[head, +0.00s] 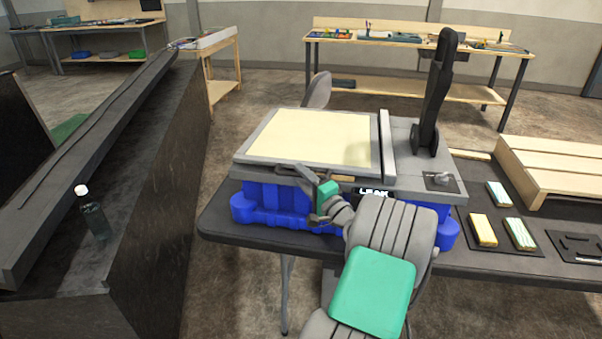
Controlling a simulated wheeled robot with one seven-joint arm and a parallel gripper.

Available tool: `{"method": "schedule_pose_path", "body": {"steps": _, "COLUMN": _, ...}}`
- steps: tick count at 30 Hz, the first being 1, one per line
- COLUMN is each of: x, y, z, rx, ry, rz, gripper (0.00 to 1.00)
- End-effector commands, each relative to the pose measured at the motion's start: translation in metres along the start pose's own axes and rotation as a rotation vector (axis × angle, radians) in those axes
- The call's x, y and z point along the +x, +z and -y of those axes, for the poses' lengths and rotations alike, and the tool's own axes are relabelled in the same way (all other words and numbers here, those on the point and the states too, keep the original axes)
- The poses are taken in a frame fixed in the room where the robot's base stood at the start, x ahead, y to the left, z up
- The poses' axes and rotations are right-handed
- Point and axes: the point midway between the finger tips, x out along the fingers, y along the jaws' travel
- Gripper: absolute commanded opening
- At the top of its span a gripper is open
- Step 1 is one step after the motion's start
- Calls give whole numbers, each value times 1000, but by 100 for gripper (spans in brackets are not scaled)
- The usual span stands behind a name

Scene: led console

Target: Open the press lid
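The press stands on a dark table, with a blue base (262,202) and a flat grey-framed top with a cream panel (318,138). This top, which looks like the lid, lies level over the base with no clear gap. A tall black upright handle (436,95) stands on the grey section at its right. My arm hides part of the front.
Yellow and pale blue packs (483,230) and a wooden pallet (560,168) are on the table at right. A dark conveyor-like bench (150,150) with a bottle (93,215) is at left. A workbench (420,45) stands behind. Open floor lies between the bench and table.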

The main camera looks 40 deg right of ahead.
Motion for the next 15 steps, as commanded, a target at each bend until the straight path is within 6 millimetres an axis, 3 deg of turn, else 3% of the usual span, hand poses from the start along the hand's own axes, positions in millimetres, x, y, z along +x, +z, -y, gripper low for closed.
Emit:
{"method": "schedule_pose_path", "body": {"steps": 10, "x": 10, "y": 0, "z": 0, "rx": -1, "ry": 0, "rz": 0, "gripper": 34}}
{"method": "schedule_pose_path", "body": {"steps": 15, "x": 10, "y": 0, "z": 0, "rx": -1, "ry": 0, "rz": 1, "gripper": 20}}
